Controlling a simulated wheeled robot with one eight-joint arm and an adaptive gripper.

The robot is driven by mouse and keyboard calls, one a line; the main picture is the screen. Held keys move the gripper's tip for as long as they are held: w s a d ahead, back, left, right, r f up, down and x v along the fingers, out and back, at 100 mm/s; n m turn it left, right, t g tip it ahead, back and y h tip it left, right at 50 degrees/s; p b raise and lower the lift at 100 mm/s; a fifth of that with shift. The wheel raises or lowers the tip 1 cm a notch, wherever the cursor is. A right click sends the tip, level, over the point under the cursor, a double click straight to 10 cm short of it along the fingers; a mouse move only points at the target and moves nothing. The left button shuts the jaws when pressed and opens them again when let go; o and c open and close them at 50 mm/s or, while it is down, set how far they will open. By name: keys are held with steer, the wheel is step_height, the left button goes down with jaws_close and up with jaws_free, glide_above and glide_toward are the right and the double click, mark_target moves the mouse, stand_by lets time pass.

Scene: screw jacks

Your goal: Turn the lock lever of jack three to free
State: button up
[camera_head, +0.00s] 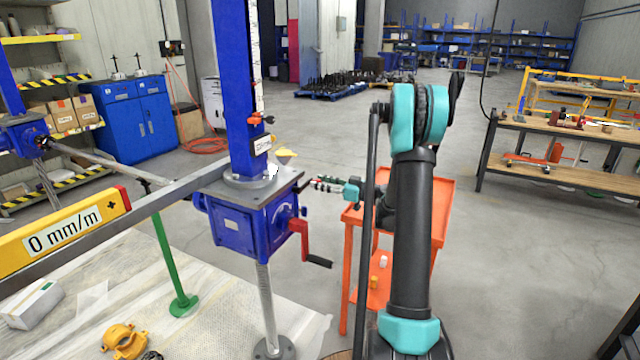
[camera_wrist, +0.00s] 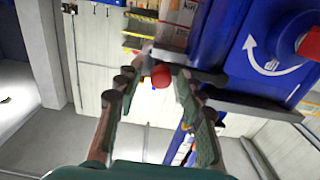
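A blue screw jack (camera_head: 240,220) with a tall blue post (camera_head: 237,85) and a red crank (camera_head: 305,242) stands in the middle of the head view. I cannot read a number on it. In the wrist view a red ball knob (camera_wrist: 161,76), seemingly the end of its lock lever, shows by the blue housing (camera_wrist: 265,60). My gripper (camera_head: 314,184) is at the jack's right side, just above the crank. In the wrist view my gripper (camera_wrist: 160,85) is open, its two fingers on either side of the knob, with no clear grip on it. The lever's shaft is mostly hidden.
A second blue jack (camera_head: 22,135) stands at the left edge. A grey beam with a yellow gauge marked 0 mm/m (camera_head: 62,236) runs toward the middle jack. An orange cart (camera_head: 440,195) stands behind my arm. Floor at right is clear before a workbench (camera_head: 560,140).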

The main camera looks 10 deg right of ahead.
steer(key=shift+w+a, duration=0.2)
steer(key=shift+a, duration=0.05)
steer(key=shift+c, duration=0.6)
jaws_close()
